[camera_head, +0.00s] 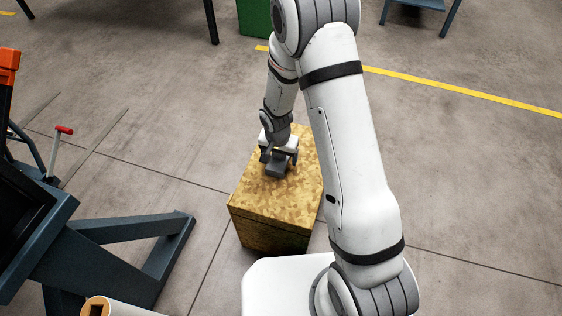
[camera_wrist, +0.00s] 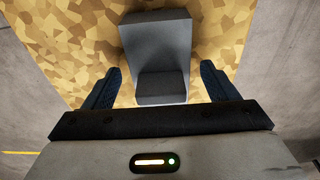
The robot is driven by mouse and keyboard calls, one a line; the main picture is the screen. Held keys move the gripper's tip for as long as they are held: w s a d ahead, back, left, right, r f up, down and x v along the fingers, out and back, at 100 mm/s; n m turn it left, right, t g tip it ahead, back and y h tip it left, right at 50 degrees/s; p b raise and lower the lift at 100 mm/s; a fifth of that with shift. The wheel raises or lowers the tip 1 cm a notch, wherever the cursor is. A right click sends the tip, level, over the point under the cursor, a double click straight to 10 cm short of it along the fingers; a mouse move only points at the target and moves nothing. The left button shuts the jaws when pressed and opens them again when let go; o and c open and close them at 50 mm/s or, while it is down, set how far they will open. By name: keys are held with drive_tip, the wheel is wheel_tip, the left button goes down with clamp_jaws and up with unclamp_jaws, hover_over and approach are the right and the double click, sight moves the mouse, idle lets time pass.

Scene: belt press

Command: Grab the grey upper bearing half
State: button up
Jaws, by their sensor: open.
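The grey upper bearing half (camera_head: 277,169) sits on top of a yellow-brown box (camera_head: 262,199). In the wrist view it is a grey stepped block (camera_wrist: 157,50) with a lower step at the near side. My gripper (camera_head: 279,155) is right above the box at the block. In the wrist view, its two dark fingers stand apart, one on each side of the block's near part, with a gap on both sides. My gripper (camera_wrist: 158,90) is open and holds nothing. My gripper partly hides the block in the head view.
A dark blue-grey steel frame (camera_head: 125,240) with a red-handled lever (camera_head: 64,130) stands at the left. A green bin (camera_head: 254,18) and table legs are at the back. The floor around the box is largely clear.

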drive_tip(key=shift+r, duration=0.1)
drive_tip(key=c, duration=1.5)
wheel_tip(320, 180, up, 10)
drive_tip(key=p, duration=0.3)
drive_tip(key=shift+p, duration=0.35)
